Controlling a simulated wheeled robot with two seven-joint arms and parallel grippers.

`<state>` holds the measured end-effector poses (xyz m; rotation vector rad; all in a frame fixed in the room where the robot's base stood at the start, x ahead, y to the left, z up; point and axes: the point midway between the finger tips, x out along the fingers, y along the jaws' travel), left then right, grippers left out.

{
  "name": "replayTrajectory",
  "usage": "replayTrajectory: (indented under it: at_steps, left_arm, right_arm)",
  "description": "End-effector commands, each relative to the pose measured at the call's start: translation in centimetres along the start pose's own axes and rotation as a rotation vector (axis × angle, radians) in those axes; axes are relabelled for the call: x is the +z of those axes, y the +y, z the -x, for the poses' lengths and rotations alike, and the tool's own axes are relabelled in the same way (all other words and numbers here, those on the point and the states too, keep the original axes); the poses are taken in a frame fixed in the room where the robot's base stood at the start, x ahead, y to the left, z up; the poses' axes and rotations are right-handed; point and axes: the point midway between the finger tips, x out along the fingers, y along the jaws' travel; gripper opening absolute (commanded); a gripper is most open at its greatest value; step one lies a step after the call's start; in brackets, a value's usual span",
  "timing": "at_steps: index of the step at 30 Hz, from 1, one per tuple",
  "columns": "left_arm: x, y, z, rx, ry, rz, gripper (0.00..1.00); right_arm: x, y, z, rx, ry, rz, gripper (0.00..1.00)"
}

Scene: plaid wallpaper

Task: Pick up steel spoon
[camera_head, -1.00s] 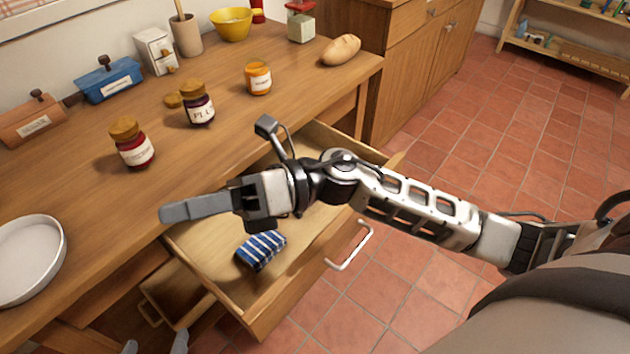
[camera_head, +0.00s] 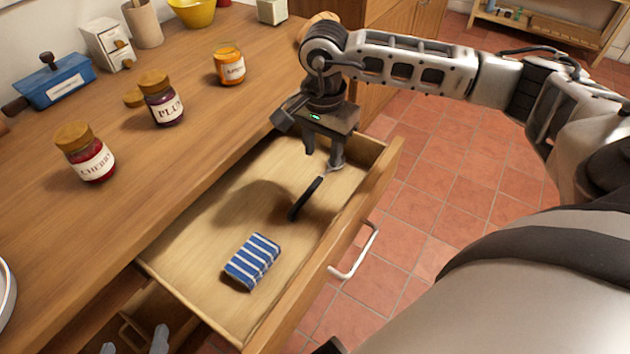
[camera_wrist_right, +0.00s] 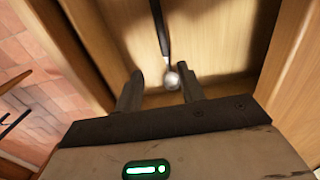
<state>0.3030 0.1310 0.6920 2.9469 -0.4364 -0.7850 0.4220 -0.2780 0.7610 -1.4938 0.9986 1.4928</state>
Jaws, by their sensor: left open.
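The steel spoon, with a long black handle (camera_head: 305,198) and a shiny metal end, is in the open drawer. In the right wrist view its round metal end (camera_wrist_right: 172,80) lies between my right fingertips, with the handle running away from me. My right gripper (camera_head: 323,158) points down over the drawer's right part; its fingers, seen in the wrist view (camera_wrist_right: 159,88), are apart, with visible gaps to the spoon. Part of the metal end is hidden by the gripper in the head view. My left gripper (camera_head: 134,346) is open at the bottom left edge, below the counter.
The wooden drawer (camera_head: 195,262) also holds a folded blue-striped cloth (camera_head: 252,261). Its front has a white handle (camera_head: 356,252). On the counter (camera_head: 195,165) are a cherry jar (camera_head: 85,154), a plum jar (camera_head: 161,98), an orange jar (camera_head: 229,66) and a blue box (camera_head: 55,80).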

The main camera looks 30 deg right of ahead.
Motion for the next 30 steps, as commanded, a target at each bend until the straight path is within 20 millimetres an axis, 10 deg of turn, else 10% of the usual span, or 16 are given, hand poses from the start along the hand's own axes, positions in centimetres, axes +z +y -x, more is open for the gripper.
replayTrajectory:
  at_steps: [18,28,30]
  left_arm:
    - [0.1,0.0,-0.2,0.001,0.008,-0.005,0.69]
    - [-0.2,0.0,-0.2,0.001,0.016,-0.007,0.69]
    - [-0.2,0.0,-0.2,0.001,0.016,-0.007,0.69]
  right_arm:
    - [0.1,-0.8,-7.3,0.002,-0.002,-0.002,0.39]
    - [0.1,-0.8,-8.1,-0.001,-0.002,-0.001,0.39]
    - [0.1,-0.8,-8.1,-0.001,-0.002,-0.001,0.22]
